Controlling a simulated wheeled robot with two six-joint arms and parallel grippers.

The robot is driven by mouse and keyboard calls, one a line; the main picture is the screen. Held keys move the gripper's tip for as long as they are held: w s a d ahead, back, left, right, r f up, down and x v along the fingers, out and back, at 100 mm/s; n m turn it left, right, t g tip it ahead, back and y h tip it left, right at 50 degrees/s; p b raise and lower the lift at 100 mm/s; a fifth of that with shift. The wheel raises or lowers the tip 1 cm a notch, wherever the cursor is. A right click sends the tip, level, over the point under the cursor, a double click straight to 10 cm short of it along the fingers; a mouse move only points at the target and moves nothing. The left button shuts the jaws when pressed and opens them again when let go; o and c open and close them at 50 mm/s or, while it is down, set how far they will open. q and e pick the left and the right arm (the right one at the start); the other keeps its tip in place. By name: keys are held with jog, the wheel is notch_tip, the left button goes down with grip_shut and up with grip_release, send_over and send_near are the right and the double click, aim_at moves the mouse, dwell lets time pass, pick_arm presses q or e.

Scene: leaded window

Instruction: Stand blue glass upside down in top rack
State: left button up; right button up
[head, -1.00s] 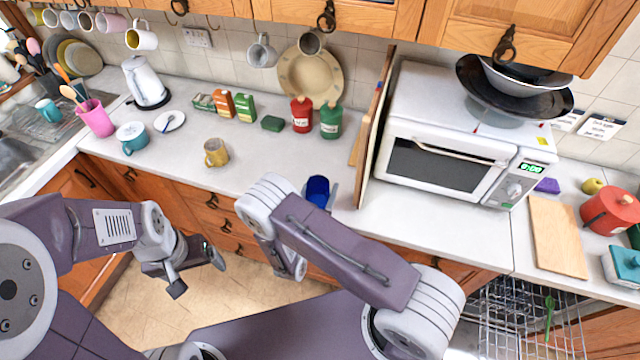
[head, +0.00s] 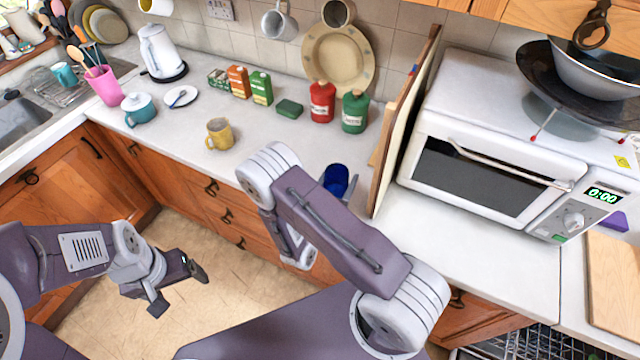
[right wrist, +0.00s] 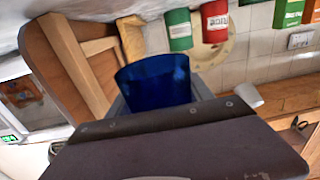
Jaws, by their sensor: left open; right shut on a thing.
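The blue glass (head: 336,180) shows in the head view just beyond my right forearm, near the counter's front edge. In the right wrist view the blue glass (right wrist: 155,82) stands out from my right gripper (right wrist: 160,104), which is shut on it. My right fingers are mostly hidden behind my own arm in the head view. My left gripper (head: 178,290) is open and empty, over the floor in front of the drawers. A wire rack (head: 515,345) shows partly at the bottom right edge of the head view; most of it is out of frame.
A white microwave (head: 500,170) stands on the counter, with upright boards (head: 403,110) leaning left of it. A yellow mug (head: 219,134), a red canister (head: 322,101) and a green canister (head: 355,111) stand behind. The counter between mug and boards is mostly clear.

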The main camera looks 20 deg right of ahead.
jog(key=shift+h, duration=0.3)
jog(key=f+b, duration=0.5)
jog(key=b, duration=0.1)
jog(key=shift+s+f, duration=0.4)
pick_arm(q)
notch_tip(320, 180, down, 8)
jog(key=shift+s+a+b, duration=0.25)
jog(key=shift+a+b, duration=0.1)
jog(key=shift+b, duration=0.1)
pick_arm(e)
jog(key=shift+f, duration=0.3)
pick_arm(q)
jog(key=shift+s+r, duration=0.1)
jog(key=shift+f, duration=0.3)
pick_arm(e)
jog(key=shift+f, duration=0.4)
jog(key=o, duration=1.7)
